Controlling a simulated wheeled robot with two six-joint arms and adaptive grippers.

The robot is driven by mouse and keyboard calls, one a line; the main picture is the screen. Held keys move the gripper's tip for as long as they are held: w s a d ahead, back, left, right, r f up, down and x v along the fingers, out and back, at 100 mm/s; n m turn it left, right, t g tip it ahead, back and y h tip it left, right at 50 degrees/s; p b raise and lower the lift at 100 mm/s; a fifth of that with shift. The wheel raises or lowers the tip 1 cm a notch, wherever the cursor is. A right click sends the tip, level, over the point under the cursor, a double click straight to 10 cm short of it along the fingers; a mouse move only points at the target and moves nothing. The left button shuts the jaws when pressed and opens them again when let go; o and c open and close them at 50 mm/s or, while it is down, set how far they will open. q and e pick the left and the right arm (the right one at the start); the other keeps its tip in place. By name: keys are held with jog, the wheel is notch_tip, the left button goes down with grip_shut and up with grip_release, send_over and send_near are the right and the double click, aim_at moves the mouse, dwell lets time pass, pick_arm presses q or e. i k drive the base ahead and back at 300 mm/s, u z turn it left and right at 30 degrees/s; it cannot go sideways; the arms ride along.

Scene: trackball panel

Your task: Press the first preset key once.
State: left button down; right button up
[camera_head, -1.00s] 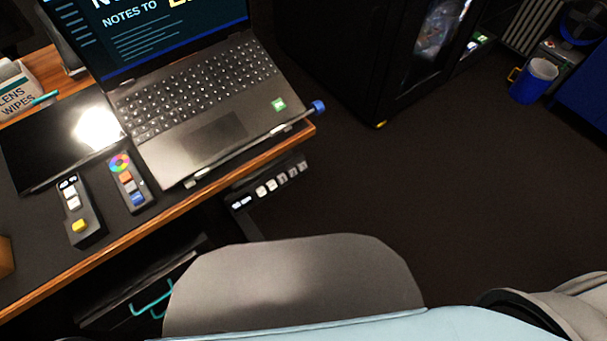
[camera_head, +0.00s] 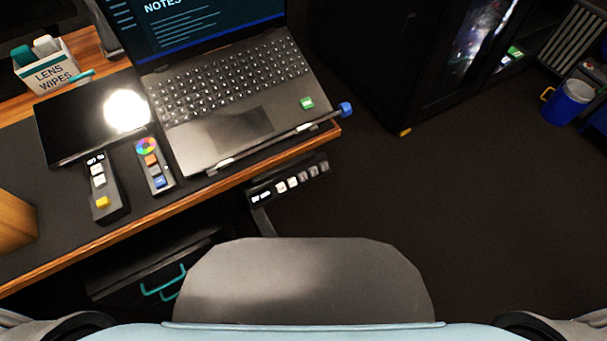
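A dark control panel (camera_head: 288,181) hangs under the front edge of the desk, below the laptop. It has a small lit display (camera_head: 261,198) at its left end. To the right of the display are two white keys (camera_head: 286,185), then three darker grey keys (camera_head: 313,171) in a row. The key markings are too small to read, so I cannot tell for sure which one is the first preset key. Neither of my grippers shows. Only grey parts of my arms show in the bottom corners.
On the desk (camera_head: 225,184) stand an open laptop (camera_head: 235,128), a black tablet (camera_head: 75,130), two small key boxes (camera_head: 104,190) (camera_head: 155,168) and a lens wipes box (camera_head: 47,70). A dark cabinet (camera_head: 400,60) and blue mug (camera_head: 568,101) are at right. The floor there is clear.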

aim_at(302, 176)
jog(key=u, duration=1.9)
jog(key=k, duration=1.5)
jog(key=z, duration=2.15)
